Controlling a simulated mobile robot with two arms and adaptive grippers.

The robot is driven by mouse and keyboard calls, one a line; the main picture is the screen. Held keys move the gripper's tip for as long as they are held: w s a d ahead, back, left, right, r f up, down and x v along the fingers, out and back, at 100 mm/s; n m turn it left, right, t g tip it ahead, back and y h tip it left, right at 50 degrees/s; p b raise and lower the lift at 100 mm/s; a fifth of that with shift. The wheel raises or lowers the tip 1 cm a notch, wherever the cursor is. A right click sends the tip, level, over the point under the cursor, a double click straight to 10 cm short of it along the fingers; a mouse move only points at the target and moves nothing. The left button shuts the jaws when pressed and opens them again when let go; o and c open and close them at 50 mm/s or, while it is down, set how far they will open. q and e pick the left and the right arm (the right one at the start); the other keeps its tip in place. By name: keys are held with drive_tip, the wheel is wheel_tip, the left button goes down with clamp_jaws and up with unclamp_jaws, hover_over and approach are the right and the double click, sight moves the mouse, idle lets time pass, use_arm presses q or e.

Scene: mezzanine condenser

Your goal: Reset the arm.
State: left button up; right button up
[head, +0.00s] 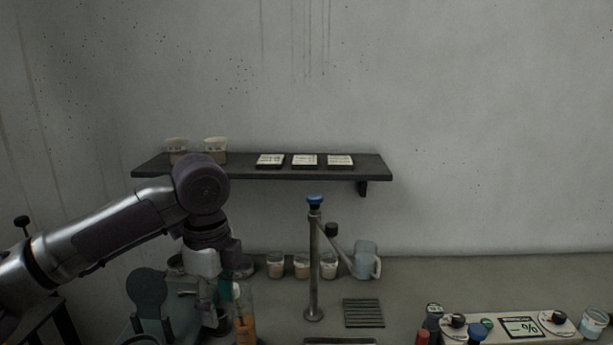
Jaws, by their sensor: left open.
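My left arm comes in from the left and bends down at the wrist. My left gripper (222,312) points down over the left part of the counter and is open. Its fingertips are partly hard to make out among the things behind them. A clear container with orange content (244,325) stands right beside the gripper; I cannot tell whether they touch. My right gripper is not in view.
A dark wall shelf (380,172) holds cups and several cards. A metal post with a blue knob (315,202) rises from the counter (440,275). A pale blue jug (366,262), small cups (302,266), a drain grate (363,313) and a control panel (490,325) stand nearby.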

use_arm(q)
drive_tip(key=s+d+f+n+t+h, duration=0.1)
drive_tip(key=s+d+f+n+h, duration=0.15)
drive_tip(key=s+d+f, duration=0.55)
drive_tip(key=s+d+f+n+t+h, duration=0.1)
drive_tip(key=d+f+n+h, duration=0.15)
drive_tip(key=f, duration=1.05)
drive_tip(key=s+a+f+n+t+y, duration=0.1)
drive_tip(key=s+a+f+n+y, duration=0.1)
drive_tip(key=s+a+f+n, duration=0.45)
drive_tip(key=s+a+f+n+y, duration=0.3)
drive_tip(key=s+a+n, duration=0.4)
drive_tip(key=s+a, duration=0.25)
wheel_tip(320, 180, down, 25)
drive_tip(key=s+a+f+g, duration=0.1)
drive_tip(key=s+f, duration=0.7)
drive_tip(key=s+a+f+g, duration=0.1)
drive_tip(key=s+a+f, duration=0.1)
drive_tip(key=s+f, duration=0.7)
drive_tip(key=shift+s+a+f, duration=0.25)
drive_tip(key=shift+s, duration=0.05)
